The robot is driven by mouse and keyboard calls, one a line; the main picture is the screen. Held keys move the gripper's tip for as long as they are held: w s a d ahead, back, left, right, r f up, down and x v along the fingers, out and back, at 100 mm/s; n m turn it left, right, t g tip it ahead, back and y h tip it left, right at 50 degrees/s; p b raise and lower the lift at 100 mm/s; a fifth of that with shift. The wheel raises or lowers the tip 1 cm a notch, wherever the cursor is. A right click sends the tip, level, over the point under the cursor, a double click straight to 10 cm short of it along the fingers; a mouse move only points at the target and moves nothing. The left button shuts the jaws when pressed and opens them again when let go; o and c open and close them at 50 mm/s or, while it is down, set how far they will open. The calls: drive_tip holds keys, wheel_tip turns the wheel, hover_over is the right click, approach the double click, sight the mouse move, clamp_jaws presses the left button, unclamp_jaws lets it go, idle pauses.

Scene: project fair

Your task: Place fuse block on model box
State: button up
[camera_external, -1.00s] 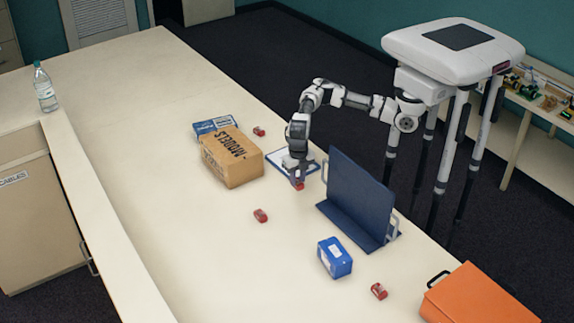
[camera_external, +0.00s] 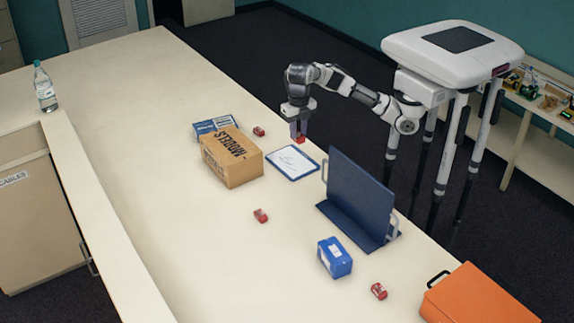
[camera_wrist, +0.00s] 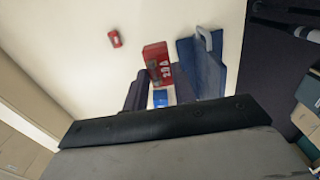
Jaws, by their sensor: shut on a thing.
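A red fuse block (camera_external: 299,140) is held in my gripper (camera_external: 299,130), above the table by the white-and-blue clipboard. In the wrist view the fuse block (camera_wrist: 157,62) shows white markings and sits between the fingertips of my gripper (camera_wrist: 159,85). The brown model box (camera_external: 232,160), marked MODELS, stands on the table to the left of my gripper, apart from it. The model box is not visible in the wrist view. Other red blocks lie on the table: one behind the box (camera_external: 259,131), one in front (camera_external: 261,215), one near the orange case (camera_external: 379,291).
The clipboard (camera_external: 292,163) lies right of the model box; a blue-and-white box (camera_external: 214,125) is behind it. A navy upright panel (camera_external: 358,195), a blue box (camera_external: 335,258) and an orange case (camera_external: 480,295) stand nearer. A bottle (camera_external: 45,87) is far left.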

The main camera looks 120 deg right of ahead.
drive_tip(key=w+d+r+p, duration=0.2)
drive_tip(key=d+p, duration=0.1)
drive_tip(key=d, duration=1.1)
drive_tip(key=w+d+r+p, duration=0.2)
drive_tip(key=d+p, duration=0.1)
drive_tip(key=d, duration=1.1)
drive_tip(key=shift+d+f, duration=0.15)
drive_tip(key=shift+f, duration=3.15)
drive_tip(key=shift+d+f, duration=0.15)
drive_tip(key=shift+f, duration=3.2)
drive_tip(key=shift+d+f, duration=0.15)
drive_tip(key=shift+f, duration=3.15)
drive_tip(key=shift+f, duration=0.15)
drive_tip(key=o, duration=1)
